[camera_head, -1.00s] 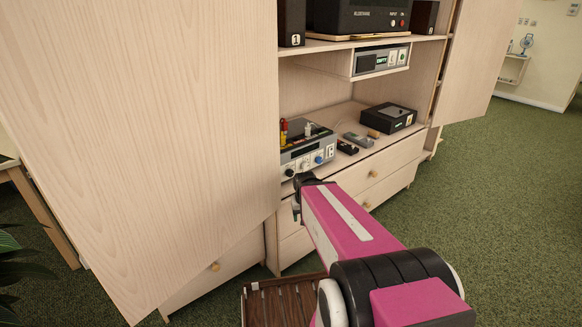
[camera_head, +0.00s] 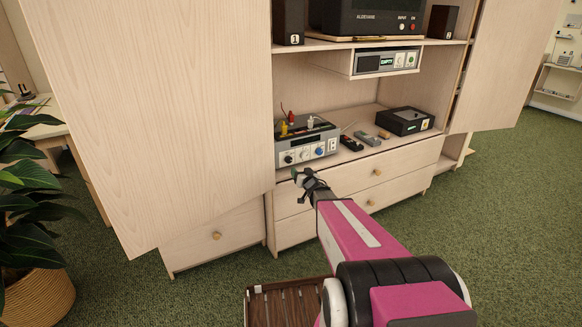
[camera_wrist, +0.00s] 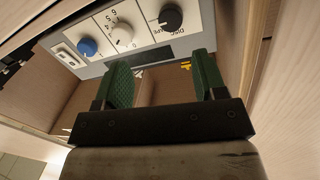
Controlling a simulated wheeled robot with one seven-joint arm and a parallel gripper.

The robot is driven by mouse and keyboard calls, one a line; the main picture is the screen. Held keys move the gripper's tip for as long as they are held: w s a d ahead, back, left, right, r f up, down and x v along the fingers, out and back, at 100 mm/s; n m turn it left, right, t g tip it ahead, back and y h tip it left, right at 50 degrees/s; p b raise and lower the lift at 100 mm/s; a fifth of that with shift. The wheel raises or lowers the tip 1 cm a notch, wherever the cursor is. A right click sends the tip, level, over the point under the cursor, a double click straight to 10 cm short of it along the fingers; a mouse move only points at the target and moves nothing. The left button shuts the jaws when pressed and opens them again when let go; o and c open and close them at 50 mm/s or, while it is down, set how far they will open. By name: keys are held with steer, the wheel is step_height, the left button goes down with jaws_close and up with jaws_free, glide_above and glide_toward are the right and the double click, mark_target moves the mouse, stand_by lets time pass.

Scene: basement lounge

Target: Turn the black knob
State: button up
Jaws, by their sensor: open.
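The black knob (camera_head: 288,158) is at the left end of the front panel of a grey device (camera_head: 333,145) on the cabinet's counter. A white knob (camera_head: 304,155) and a blue knob (camera_head: 319,152) sit to its right. In the wrist view the panel looks upside down, with the black knob (camera_wrist: 171,18) to the right of the white knob (camera_wrist: 122,34) and the blue knob (camera_wrist: 88,46). My gripper (camera_head: 298,176) is open and empty, just below and in front of the panel. In the wrist view its green fingers (camera_wrist: 163,68) point toward the panel, apart from the knob.
A large open cabinet door (camera_head: 150,110) stands close on the left. Small items and a black box (camera_head: 405,121) lie right of the device. Drawers (camera_head: 365,185) are below the counter. A potted plant (camera_head: 35,215) is at the far left. Green carpet is free on the right.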

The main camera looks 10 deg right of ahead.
mark_target(289, 161)
steer(key=shift+n+y, duration=0.3)
steer(key=shift+y, duration=0.2)
steer(key=x, duration=1)
steer(key=shift+w+a+r, duration=0.2)
steer(key=shift+a+r, duration=0.05)
steer(key=shift+a, duration=0.15)
steer(key=c, duration=0.9)
